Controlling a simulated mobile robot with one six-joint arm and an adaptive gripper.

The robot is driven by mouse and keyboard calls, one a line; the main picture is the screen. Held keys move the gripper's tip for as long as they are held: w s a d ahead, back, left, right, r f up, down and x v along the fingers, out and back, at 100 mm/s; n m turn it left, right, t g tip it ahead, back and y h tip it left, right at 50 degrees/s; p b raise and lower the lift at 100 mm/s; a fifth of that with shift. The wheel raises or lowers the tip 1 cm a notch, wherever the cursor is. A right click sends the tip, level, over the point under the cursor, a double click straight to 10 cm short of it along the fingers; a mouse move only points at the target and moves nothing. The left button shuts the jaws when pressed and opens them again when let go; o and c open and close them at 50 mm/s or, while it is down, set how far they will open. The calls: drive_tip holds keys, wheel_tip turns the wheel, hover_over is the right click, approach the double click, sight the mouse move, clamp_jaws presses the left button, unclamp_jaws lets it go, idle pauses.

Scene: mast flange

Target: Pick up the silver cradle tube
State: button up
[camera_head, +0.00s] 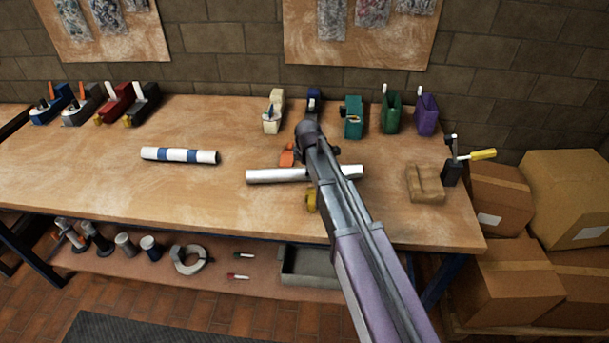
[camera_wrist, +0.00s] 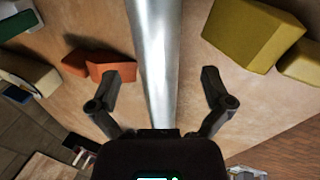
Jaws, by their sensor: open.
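The silver cradle tube (camera_head: 278,175) lies lengthwise across the right part of the bench, its middle hidden behind my arm. In the wrist view the bright silver tube (camera_wrist: 155,45) runs from the top edge down toward my palm. My gripper (camera_wrist: 168,75) is open, with one finger on each side of the tube. A gap shows between each finger and the tube. In the head view my gripper is mostly hidden by my arm.
An orange block (camera_wrist: 110,66) is close to the left finger, and a yellow block (camera_wrist: 250,35) is right of the tube. A blue-and-white striped tube (camera_head: 180,155) lies to the left. Clamps line the bench's back. A tan block (camera_head: 425,183) stands at right.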

drive_tip(key=shift+f, duration=0.1)
drive_tip(key=shift+b+x, duration=2.45)
drive_tip(key=shift+x, duration=0.1)
drive_tip(key=shift+w+a, duration=0.1)
drive_tip(key=shift+w, duration=0.05)
drive_tip(key=c, duration=1.3)
